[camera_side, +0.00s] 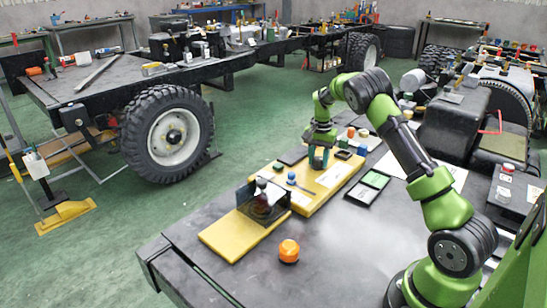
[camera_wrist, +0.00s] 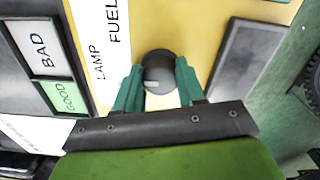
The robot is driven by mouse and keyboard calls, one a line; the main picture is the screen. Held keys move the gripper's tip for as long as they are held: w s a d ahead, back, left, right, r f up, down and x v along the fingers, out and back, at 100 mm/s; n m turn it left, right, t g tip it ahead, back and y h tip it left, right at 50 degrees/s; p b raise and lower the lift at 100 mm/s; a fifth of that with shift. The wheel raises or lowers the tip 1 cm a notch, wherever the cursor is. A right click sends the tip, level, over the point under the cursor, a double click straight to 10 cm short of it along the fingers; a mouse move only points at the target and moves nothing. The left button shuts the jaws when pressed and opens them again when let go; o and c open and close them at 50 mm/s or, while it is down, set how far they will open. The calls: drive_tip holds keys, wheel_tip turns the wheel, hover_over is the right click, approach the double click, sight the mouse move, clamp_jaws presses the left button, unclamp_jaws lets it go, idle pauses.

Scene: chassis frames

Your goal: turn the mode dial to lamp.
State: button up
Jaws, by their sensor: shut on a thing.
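The mode dial (camera_wrist: 158,66) is a dark round knob on a yellow panel (camera_wrist: 205,20) in the wrist view. A small pale mark shows on its side nearest my palm. A white label strip (camera_wrist: 103,35) to its left reads LAMP and FUEL; which word the mark points at is unclear. My gripper (camera_wrist: 159,75) has one green finger on each side of the dial and is shut on it.
A dark tray marked BAD and GOOD (camera_wrist: 50,65) lies left of the panel; it also shows in the side view (camera_side: 370,187). A dark rectangular plate (camera_wrist: 245,60) is close right of the dial. A clear dark guard (camera_side: 268,205) and an orange knob (camera_side: 289,251) stand nearer the front.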

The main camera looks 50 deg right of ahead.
sight(319, 158)
drive_tip(key=o, duration=1.1)
drive_tip(key=shift+c, duration=0.2)
wheel_tip(319, 158, up, 17)
